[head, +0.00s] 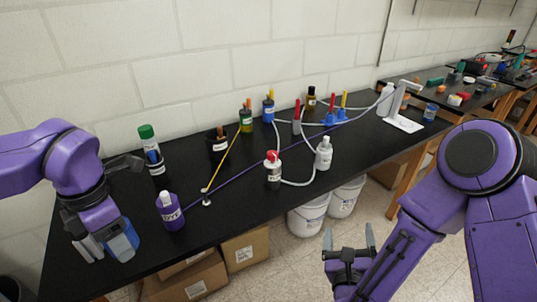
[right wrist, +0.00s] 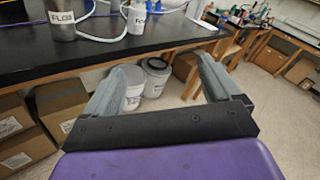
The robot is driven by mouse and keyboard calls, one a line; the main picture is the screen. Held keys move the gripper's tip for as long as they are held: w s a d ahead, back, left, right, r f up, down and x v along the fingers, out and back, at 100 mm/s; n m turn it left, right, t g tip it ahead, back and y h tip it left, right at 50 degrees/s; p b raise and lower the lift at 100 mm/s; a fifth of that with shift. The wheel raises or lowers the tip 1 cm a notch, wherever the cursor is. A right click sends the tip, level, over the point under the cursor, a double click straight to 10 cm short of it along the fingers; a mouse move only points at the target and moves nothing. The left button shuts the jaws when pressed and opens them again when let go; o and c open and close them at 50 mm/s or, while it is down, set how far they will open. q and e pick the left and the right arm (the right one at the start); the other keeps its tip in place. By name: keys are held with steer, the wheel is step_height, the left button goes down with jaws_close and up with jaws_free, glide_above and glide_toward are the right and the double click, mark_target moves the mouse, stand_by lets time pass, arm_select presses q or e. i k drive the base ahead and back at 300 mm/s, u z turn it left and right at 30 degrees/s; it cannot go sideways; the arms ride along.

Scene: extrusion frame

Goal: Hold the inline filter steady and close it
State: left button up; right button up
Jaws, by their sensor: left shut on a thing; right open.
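No part is clearly marked as the inline filter. A steel vessel with a red top (head: 273,173) stands upright in the white tubing, mid-table; its labelled lower part shows in the right wrist view (right wrist: 62,22). It may be the filter, but I cannot tell. My left gripper (head: 104,246) is at the table's front left, shut on a blue object (head: 124,242); the exact grip is partly hidden. It is well left of the steel vessel. My right gripper (head: 348,254) is open and empty, in front of the table edge. It also shows in the right wrist view (right wrist: 166,92).
A purple bottle (head: 170,213) stands right of my left gripper. A white bottle (head: 324,153) stands beside the steel vessel. Yellow and purple lines and white tubing cross the black table (head: 245,200). Cartons (head: 188,280) and white buckets (head: 307,215) are below.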

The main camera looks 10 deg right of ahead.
mark_target(323, 157)
steer(key=i, duration=1)
